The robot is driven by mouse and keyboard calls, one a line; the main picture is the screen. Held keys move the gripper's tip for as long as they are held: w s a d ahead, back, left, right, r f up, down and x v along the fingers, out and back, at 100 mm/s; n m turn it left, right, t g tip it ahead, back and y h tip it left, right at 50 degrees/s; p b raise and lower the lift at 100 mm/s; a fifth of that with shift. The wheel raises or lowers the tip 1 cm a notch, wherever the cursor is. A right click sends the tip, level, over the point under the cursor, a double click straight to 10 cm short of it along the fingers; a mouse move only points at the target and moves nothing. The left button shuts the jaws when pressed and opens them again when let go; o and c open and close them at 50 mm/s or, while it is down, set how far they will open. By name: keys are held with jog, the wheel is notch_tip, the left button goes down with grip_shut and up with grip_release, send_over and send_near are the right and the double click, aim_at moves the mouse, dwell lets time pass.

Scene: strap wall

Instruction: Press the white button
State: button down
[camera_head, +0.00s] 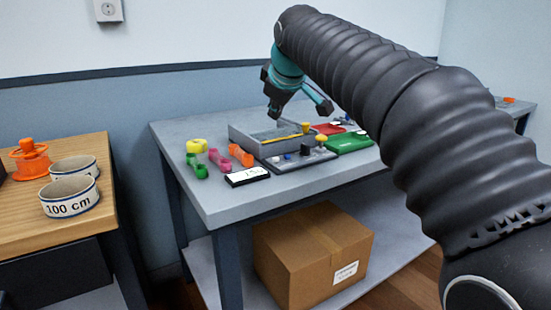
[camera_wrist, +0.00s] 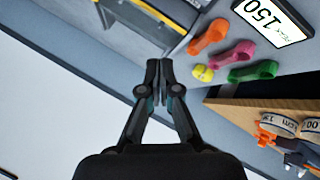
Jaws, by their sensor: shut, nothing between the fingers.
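My gripper (camera_head: 274,110) hangs above the back of the grey table, behind the grey open box, in the head view. In the wrist view its two black fingertips (camera_wrist: 159,72) meet with nothing between them. A dark grey control panel (camera_head: 296,162) lies on the table in front of the box. It carries a yellow-orange knob (camera_head: 321,139) and small dark and blue parts. I cannot make out a white button for certain; small white spots show near the red and green panels. My gripper is apart from all the panels.
The grey box (camera_head: 245,143), red panel (camera_head: 328,129) and green panel (camera_head: 350,143) crowd the tabletop. Pink (camera_head: 219,159), green and orange pieces and a 150 sign (camera_head: 247,176) lie at left. A wooden table (camera_head: 62,225) stands further left; a carton (camera_head: 310,255) sits below.

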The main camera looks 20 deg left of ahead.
aim_at(276, 159)
jog(key=shift+f+b, duration=1.95)
jog(key=shift+f, duration=2.05)
jog(key=shift+f, duration=0.4)
jog(key=shift+f+b, duration=0.4)
jog(key=shift+b, duration=0.05)
jog(key=shift+r, duration=0.1)
jog(key=shift+r+p, duration=0.75)
jog(key=shift+p, duration=0.1)
